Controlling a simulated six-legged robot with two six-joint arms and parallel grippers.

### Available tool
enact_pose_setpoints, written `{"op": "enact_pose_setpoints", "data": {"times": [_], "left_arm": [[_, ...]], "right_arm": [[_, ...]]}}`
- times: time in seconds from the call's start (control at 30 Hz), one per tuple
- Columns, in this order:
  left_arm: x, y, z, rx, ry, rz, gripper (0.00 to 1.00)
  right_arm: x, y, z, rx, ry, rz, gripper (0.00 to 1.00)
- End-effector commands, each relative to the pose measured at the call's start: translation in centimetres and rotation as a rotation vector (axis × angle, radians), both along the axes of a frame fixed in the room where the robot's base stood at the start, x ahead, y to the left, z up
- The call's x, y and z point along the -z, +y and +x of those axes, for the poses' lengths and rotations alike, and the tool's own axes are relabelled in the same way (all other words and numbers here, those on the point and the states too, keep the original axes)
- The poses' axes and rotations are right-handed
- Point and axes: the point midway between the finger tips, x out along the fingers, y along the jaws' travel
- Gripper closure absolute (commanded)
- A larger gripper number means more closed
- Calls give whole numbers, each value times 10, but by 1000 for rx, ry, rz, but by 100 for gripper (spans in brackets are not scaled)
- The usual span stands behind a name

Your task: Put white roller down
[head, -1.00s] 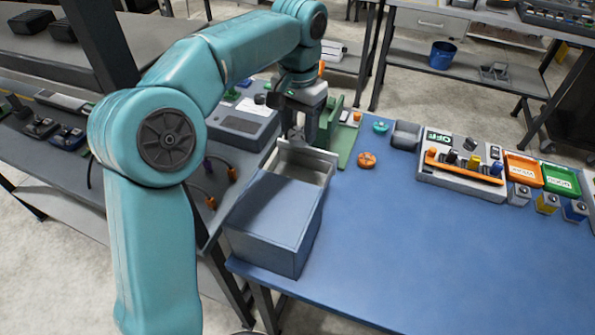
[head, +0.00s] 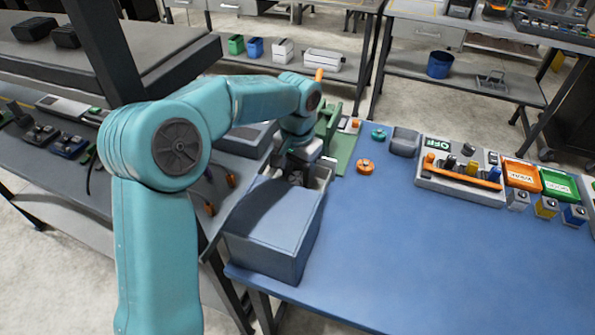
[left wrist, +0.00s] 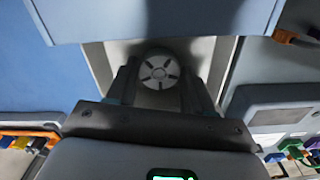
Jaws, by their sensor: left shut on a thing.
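My left gripper (head: 296,180) is low at the open far end of a grey-blue dispenser box (head: 266,243) at the table's left edge. In the left wrist view its two fingers (left wrist: 160,78) are shut on the white roller (left wrist: 158,68), whose round end with dark spokes faces the camera. The roller is over or inside the open pale trough of the dispenser; whether it touches the bottom cannot be told. In the head view the roller is hidden by the gripper. My right gripper is not in view.
A green holder (head: 343,150) stands just behind the dispenser. An orange knob (head: 365,167) and a teal knob (head: 378,133) are on the blue table (head: 420,255). A panel with an orange bar (head: 462,172) is at right. The table's front middle is clear.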

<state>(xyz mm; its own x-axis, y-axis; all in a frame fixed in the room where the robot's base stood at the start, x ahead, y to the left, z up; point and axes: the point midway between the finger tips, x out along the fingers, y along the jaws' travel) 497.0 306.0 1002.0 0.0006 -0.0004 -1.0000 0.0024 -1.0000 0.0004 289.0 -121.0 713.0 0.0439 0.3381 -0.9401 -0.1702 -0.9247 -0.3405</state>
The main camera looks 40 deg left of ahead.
Motion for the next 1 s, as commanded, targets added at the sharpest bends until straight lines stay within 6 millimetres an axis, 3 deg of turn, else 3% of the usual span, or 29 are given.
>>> {"op": "enact_pose_setpoints", "data": {"times": [0.1,0.13,0.2,0.47,0.6,1.0], "left_arm": [[5,0,0,0,0,0,79],[5,0,0,0,0,0,46],[4,0,0,0,0,0,23],[3,0,0,0,0,0,23],[-6,0,0,0,-2,0,23],[-94,0,1,0,-4,0,23]], "right_arm": [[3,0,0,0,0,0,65],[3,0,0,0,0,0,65],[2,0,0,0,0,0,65],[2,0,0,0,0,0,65],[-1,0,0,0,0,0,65],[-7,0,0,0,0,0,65]]}}
